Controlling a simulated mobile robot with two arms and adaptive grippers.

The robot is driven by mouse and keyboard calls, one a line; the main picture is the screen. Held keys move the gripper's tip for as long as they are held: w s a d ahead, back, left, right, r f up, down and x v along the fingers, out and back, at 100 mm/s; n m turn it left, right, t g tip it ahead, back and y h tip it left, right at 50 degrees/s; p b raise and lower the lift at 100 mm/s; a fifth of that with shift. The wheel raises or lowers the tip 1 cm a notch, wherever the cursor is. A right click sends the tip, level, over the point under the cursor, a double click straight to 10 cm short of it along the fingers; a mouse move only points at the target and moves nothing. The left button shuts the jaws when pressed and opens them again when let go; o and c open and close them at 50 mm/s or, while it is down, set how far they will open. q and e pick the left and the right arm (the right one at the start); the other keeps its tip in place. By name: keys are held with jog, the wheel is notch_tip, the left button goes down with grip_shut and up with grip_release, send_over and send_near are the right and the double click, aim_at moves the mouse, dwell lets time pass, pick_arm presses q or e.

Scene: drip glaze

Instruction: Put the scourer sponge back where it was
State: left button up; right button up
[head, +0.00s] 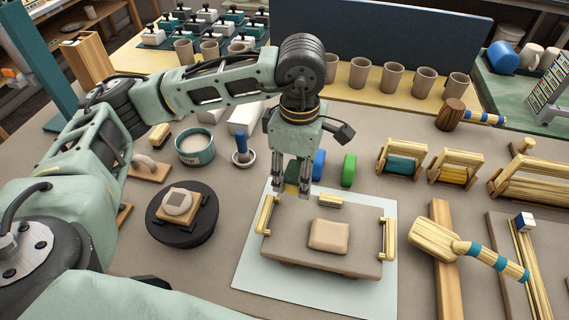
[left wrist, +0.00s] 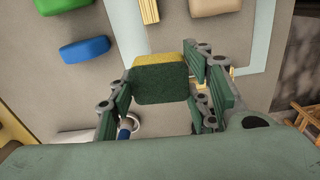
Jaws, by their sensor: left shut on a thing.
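My left gripper (head: 291,192) points down over the far left corner of the work board and is shut on the scourer sponge. The sponge (left wrist: 160,80), yellow with a dark green scouring face, sits between the finger pads in the left wrist view. In the head view only a small yellow-green part of the sponge (head: 291,188) shows between the fingers. A blue block (head: 318,163) and a green block (head: 348,170) stand just behind and to the right of the gripper. My right gripper is not in view.
A board with wooden side handles (head: 290,262) bears a tan clay block (head: 329,235) and lies on a pale mat (head: 255,275). A blue-handled tool (head: 242,150) stands left of the gripper. A black turntable (head: 165,235) is farther left. Wooden racks (head: 400,160) stand to the right.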

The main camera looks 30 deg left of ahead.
pick_arm(q)
jog(key=n, duration=0.1)
jog(key=w+n, duration=0.1)
jog(key=n, duration=0.3)
jog(key=shift+w+d+r, duration=0.1)
jog(key=shift+w+d, duration=0.1)
jog(key=shift+w, duration=0.05)
jog(key=n, duration=0.2)
jog(key=w+n, duration=0.1)
jog(key=n, duration=0.1)
jog(key=shift+w+r+n, duration=0.15)
jog(key=shift+n, duration=0.15)
jog(key=w+a+f+n, duration=0.2)
jog(key=w+a+n, duration=0.1)
jog(key=w+a+f+n+p, duration=0.1)
jog(key=w+a+f+n, duration=0.1)
jog(key=a+n, duration=0.1)
jog(key=w+a+f+n+p, duration=0.1)
jog(key=w+a+f+n, duration=0.1)
jog(key=w+a+n, duration=0.1)
jog(key=shift+w+f, duration=0.1)
jog(key=shift+w, duration=0.2)
jog(key=shift+f, duration=0.15)
notch_tip(320, 180, down, 3)
jog(key=shift+a+f+p, duration=0.1)
jog(key=shift+f+p, duration=0.05)
jog(key=shift+p, duration=0.75)
jog(key=shift+f, duration=0.3)
